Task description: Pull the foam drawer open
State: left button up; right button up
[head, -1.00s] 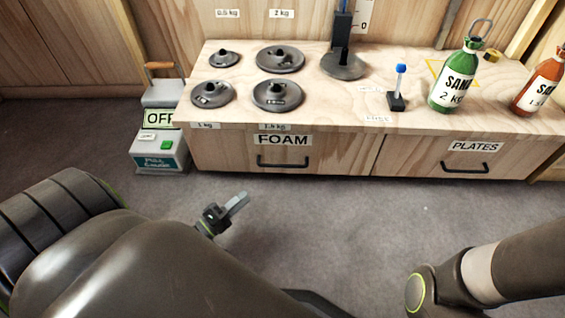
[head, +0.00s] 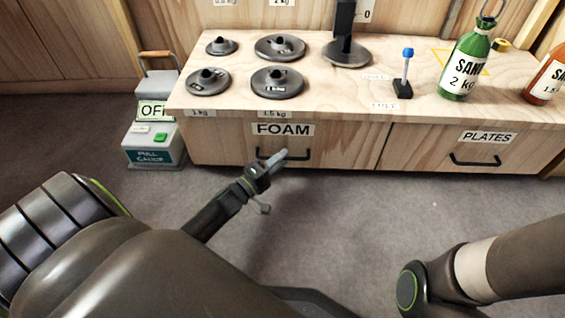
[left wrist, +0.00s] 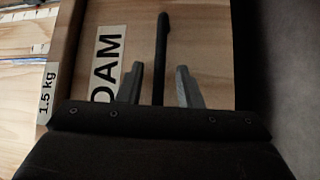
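The foam drawer (head: 225,140) is a light wood front under the bench top, with a FOAM label (head: 283,129) and a black bar handle (head: 298,155). It looks closed, flush with the plates drawer. My right gripper is out of view; only part of that arm shows at the lower right.
The plates drawer (head: 440,146) is to the right. On the bench top (head: 330,98) stand several grey weights, a blue-topped stick (head: 405,75), a green sand bottle (head: 465,65) and an orange one (head: 546,78). A grey pull gauge box (head: 152,142) stands at the left. The floor before the drawers is clear.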

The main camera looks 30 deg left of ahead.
pick_arm(q)
jog(key=shift+w+d+r, duration=0.1)
jog(key=shift+w+d, duration=0.05)
jog(key=shift+w, duration=0.45)
grip_shut()
